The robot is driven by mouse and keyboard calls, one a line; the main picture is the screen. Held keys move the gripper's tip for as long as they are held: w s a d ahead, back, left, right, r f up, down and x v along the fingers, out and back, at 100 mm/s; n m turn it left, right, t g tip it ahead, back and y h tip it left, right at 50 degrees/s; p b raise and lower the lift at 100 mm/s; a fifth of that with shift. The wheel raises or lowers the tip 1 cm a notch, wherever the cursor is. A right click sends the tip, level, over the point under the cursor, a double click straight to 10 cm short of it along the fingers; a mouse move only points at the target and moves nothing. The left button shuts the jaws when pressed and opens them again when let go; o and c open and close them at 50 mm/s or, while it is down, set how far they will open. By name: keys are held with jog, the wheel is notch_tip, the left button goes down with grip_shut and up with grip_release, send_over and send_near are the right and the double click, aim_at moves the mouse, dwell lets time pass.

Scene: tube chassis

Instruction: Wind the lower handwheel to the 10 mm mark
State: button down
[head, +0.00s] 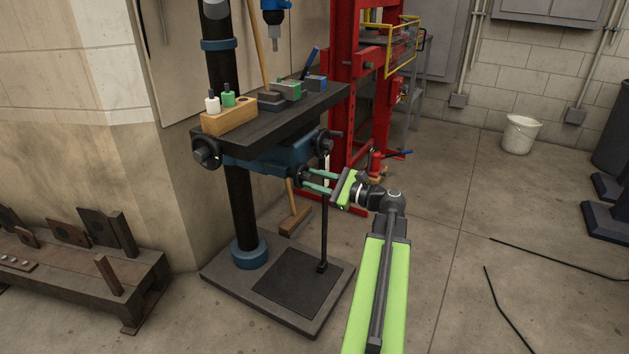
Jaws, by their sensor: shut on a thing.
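The drill press table (225,135) stands on a black column, with a blue bracket below it. The lower handwheel (306,171), small and dark, sits below the table's front right edge. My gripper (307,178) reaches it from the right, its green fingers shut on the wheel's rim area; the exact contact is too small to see. Another dark handwheel (325,142) is just above and to the right, apart from my fingers. A narrow white strip (327,168) hangs behind my fingers; any marks or reading on it are too small to tell.
A third handwheel (207,153) is at the table's left end. A wooden block (229,121) with bottles and small vises lie on the table. A thin black rod (323,235) rises from the base plate (300,285). A red press frame (345,100) stands behind.

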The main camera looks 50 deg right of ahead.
jog(key=shift+r, duration=0.1)
jog(key=c, duration=1.1)
grip_release()
jog(key=v, duration=1.7)
jog(key=shift+s, duration=0.25)
